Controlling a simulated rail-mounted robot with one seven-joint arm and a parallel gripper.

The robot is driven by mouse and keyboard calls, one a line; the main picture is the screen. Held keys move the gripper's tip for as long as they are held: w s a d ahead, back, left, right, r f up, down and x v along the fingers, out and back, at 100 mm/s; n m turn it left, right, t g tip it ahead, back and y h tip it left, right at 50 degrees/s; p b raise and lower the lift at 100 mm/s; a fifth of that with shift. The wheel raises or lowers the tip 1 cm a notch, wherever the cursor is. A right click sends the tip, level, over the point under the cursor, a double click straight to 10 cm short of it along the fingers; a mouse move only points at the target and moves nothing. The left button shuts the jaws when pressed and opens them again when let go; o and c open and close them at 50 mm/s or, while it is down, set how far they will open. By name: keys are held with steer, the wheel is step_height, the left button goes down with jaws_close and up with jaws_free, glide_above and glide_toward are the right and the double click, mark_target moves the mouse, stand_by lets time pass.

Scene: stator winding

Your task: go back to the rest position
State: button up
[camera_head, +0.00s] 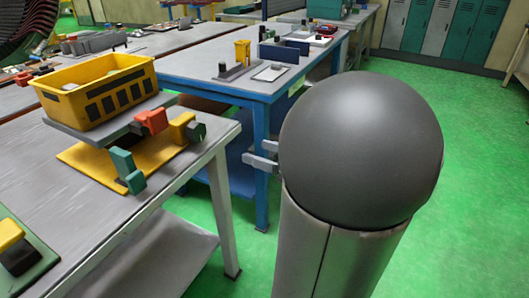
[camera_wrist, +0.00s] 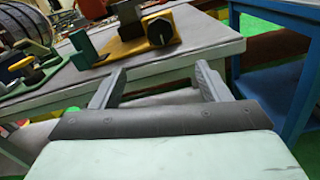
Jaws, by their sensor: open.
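My gripper (camera_wrist: 158,78) is open in the wrist view, with its two fingers apart and nothing between them. Beyond the fingers is the front edge of a grey-topped table (camera_wrist: 205,28). In the head view my gripper's finger ends (camera_head: 258,153) show just left of my arm's dark round joint, which hides the rest of the gripper. They are in the air right of the grey-topped table (camera_head: 65,180), apart from it, and overlap a leg of the blue table in the picture.
The near table holds a yellow bin (camera_head: 100,82), a yellow plate (camera_head: 92,168) with a green block (camera_head: 127,170), and red and yellow clamp-like parts. A blue table (camera_head: 262,90) with small fixtures stands behind. Green floor (camera_head: 470,190) is clear at right, before lockers (camera_head: 440,28).

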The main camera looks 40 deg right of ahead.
steer(key=shift+a, duration=0.1)
steer(key=s+a+r+n+g+y+p, duration=0.1)
steer(key=s+a+n+g+y+p, duration=0.1)
steer(key=a+n+g+p, duration=0.65)
steer(key=s+a+r+n+g+y+p, duration=0.15)
steer(key=a+n+g+p, duration=0.3)
steer(key=a+n, duration=0.55)
steer(key=s+a+r+n+g+h+p, duration=0.3)
steer(key=s+n+h+p, duration=0.2)
steer(key=n+h, duration=0.5)
steer(key=n+p, duration=0.2)
steer(key=n, duration=0.4)
steer(key=shift+s+a+r+p, duration=0.15)
steer(key=shift+a+r+p, duration=0.1)
steer(key=shift+r+p, duration=0.15)
